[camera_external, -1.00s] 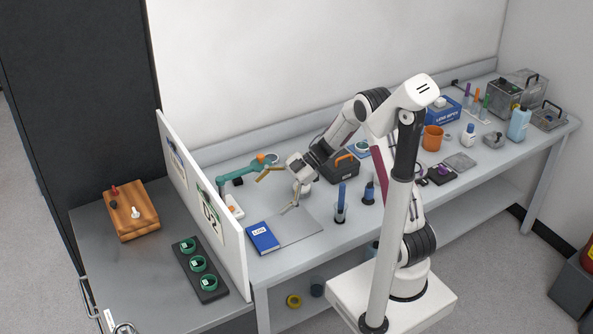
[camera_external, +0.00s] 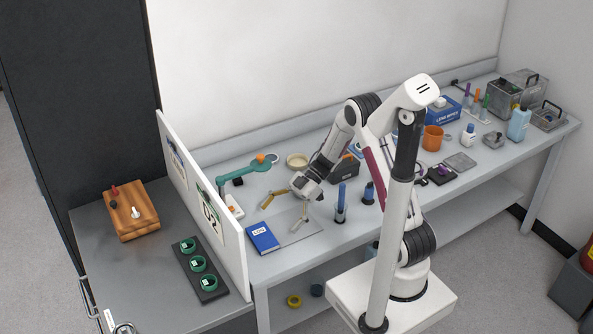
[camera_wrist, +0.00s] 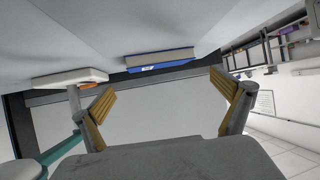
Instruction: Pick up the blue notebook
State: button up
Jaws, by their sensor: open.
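The blue notebook (camera_external: 262,238) lies flat at the left end of the long bench, beside the white partition, with a white label on its cover. My gripper (camera_external: 281,215) is open and empty, above the grey mat, just behind and to the right of the notebook and apart from it. In the wrist view the notebook (camera_wrist: 160,64) shows edge-on at the top middle, beyond and between the open yellow-padded fingers of my gripper (camera_wrist: 162,95).
A teal jointed arm with an orange joint (camera_external: 226,181) and a white device (camera_external: 233,207) stand left of my gripper. The white partition (camera_external: 233,250) rises close to the notebook's left. A blue cylinder in a holder (camera_external: 341,198) stands to the right. The grey mat (camera_external: 292,235) is bare.

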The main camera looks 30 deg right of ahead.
aim_at(264, 235)
jog(key=shift+x, duration=0.8)
jog(key=shift+x, duration=2.65)
jog(key=shift+w+d+f, duration=0.1)
jog(key=shift+f, duration=0.1)
jog(key=c, duration=0.9)
